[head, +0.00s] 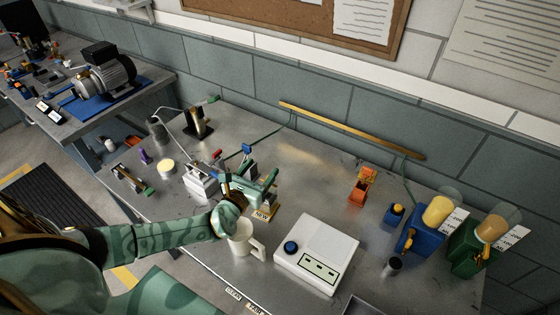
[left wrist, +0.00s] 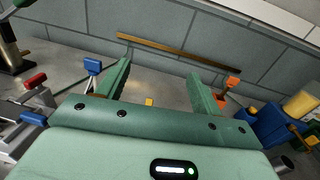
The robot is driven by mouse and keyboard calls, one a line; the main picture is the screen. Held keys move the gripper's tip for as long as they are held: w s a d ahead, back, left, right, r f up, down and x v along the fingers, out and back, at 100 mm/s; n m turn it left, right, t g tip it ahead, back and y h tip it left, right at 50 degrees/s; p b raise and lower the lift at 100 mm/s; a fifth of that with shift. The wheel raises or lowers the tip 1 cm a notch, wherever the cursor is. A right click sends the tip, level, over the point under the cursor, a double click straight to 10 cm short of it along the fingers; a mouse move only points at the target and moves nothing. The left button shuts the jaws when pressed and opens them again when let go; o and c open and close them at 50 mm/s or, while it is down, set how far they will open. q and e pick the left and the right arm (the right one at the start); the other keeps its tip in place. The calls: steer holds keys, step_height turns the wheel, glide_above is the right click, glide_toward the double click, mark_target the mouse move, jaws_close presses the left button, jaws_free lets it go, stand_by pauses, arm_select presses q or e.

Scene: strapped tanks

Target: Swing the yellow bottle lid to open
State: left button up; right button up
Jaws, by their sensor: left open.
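A yellow bottle (head: 437,210) sits tilted in a blue holder (head: 412,242) at the right of the bench, with a clear round disc behind its top. The bottle also shows at the right edge of the left wrist view (left wrist: 303,103). A similar orange-topped bottle (head: 491,228) sits in a green holder (head: 470,252) beside it. My left gripper (head: 258,174) is open and empty above the middle of the bench, well to the left of the yellow bottle. Its two fingers stand apart in the left wrist view (left wrist: 160,86). My right gripper is not in view.
A white mug (head: 243,243) and a white box with a blue knob (head: 318,254) stand close to my left gripper. An orange stand (head: 361,187) and a small blue, yellow-topped item (head: 395,213) lie toward the bottles. The bench behind the white box is mostly clear.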

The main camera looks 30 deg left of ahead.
arm_select(q)
step_height(320, 180, down, 8)
steer(key=b, duration=0.3)
steer(key=w+b, duration=0.1)
steer(key=w, duration=0.5)
steer(key=shift+w, duration=0.1)
steer(key=shift+w+r, duration=0.15)
steer(key=shift+w, duration=0.4)
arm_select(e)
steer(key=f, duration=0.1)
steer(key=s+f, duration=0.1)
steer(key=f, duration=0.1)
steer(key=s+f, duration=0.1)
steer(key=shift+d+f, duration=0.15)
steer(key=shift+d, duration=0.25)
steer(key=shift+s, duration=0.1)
arm_select(q)
steer(key=shift+a, duration=0.1)
steer(key=c, duration=1)
